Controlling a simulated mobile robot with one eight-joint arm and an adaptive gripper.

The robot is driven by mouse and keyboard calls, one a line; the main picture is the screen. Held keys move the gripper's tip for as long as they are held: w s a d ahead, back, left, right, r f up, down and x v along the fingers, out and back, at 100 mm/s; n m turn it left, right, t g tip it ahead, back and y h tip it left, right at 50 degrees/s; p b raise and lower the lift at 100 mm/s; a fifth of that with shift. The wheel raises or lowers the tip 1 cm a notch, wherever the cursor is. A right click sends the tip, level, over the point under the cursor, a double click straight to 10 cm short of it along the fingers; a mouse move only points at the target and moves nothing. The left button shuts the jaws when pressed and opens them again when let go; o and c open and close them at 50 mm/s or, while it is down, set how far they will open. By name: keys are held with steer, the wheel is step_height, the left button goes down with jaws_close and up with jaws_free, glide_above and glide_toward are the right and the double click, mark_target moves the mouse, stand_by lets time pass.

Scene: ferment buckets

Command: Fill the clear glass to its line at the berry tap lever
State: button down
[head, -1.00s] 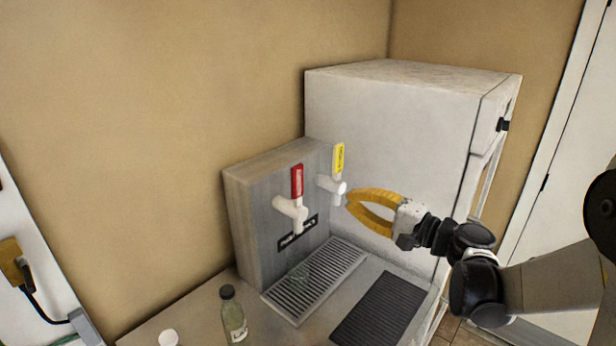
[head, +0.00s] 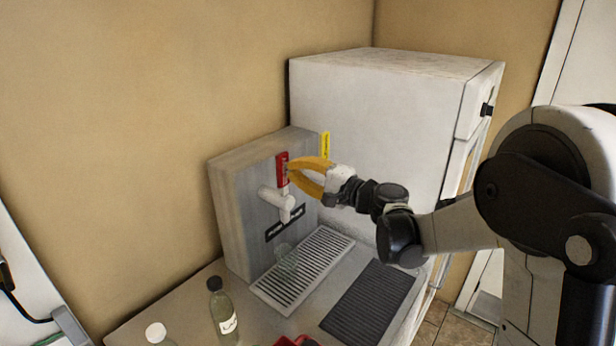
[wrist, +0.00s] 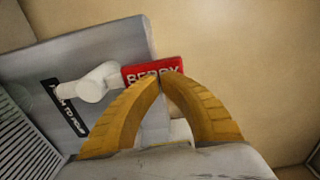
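The berry tap lever (head: 281,176) is red and stands upright on its white tap (head: 277,202). In the wrist view the red lever (wrist: 140,71) reads "BERRY" and lies just beyond my fingertips. My gripper (head: 290,164) has yellow fingers with their tips together and nothing visible between them. In the wrist view my gripper (wrist: 162,76) overlaps the lever's edge; I cannot tell whether it touches. The clear glass (head: 287,258) stands on the drip tray (head: 318,262) below the berry tap. It is faint; its line and any liquid cannot be made out.
A yellow lever (head: 325,145) stands behind my gripper on the grey tap box (head: 232,205). A dark-capped bottle (head: 224,315) and a white-capped one (head: 157,334) stand at front left. A red object (head: 296,341) shows at the bottom edge. The black mat (head: 370,300) is empty.

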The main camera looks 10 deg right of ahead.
steer(key=shift+w+a, duration=0.2)
steer(key=shift+a, duration=0.05)
steer(key=shift+r, duration=0.1)
